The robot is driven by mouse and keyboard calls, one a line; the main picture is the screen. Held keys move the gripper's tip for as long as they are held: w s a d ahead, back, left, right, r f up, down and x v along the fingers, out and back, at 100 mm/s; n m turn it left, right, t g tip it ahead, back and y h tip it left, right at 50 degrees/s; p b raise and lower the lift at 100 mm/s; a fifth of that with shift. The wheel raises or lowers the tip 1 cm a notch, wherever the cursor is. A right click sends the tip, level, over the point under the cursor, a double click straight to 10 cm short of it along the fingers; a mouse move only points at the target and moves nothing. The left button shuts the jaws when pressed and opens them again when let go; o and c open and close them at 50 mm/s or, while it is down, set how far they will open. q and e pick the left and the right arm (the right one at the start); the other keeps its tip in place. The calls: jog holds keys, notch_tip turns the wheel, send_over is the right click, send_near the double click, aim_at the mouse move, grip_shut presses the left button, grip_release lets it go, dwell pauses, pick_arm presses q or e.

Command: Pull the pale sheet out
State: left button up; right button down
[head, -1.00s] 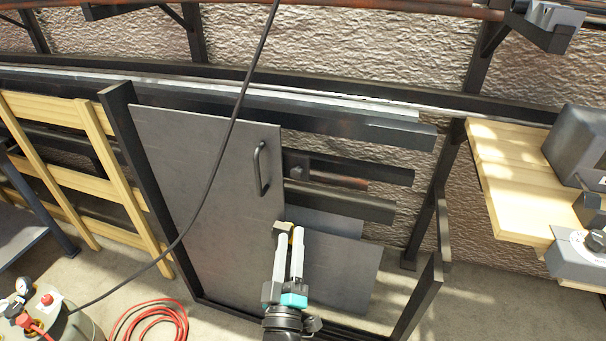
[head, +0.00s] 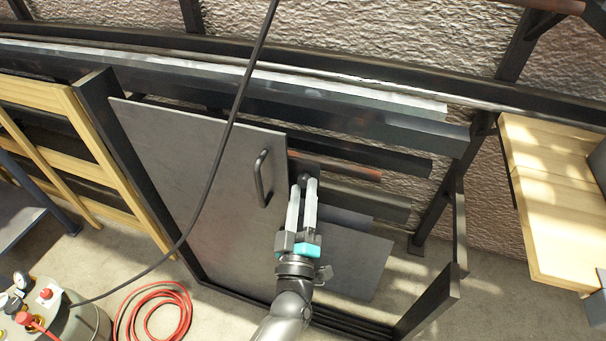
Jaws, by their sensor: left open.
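A large grey sheet (head: 190,170) with a dark bar handle (head: 262,178) stands leaning in a black metal rack. It is the palest and frontmost sheet that I see. Darker grey sheets (head: 345,262) stand behind it and show past its right edge. My left gripper (head: 304,184) is open, its white fingers pointing up the picture. Its tips are just right of the sheet's right edge, a little right of the handle and apart from it. The gripper and arm cover part of the sheet's lower right edge. My right gripper is not in view.
Dark bars (head: 350,200) cross the rack behind the sheets. A black cable (head: 222,150) hangs across the front of the sheet. A red hose coil (head: 155,312) and a tank (head: 70,320) are at lower left. A wooden bench (head: 550,200) stands at right.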

pick_arm(q)
jog(key=shift+w+r, duration=0.1)
jog(key=shift+w, duration=0.25)
jog(key=shift+s, duration=0.1)
grip_shut()
jog(key=shift+r, duration=0.1)
dwell(1.1)
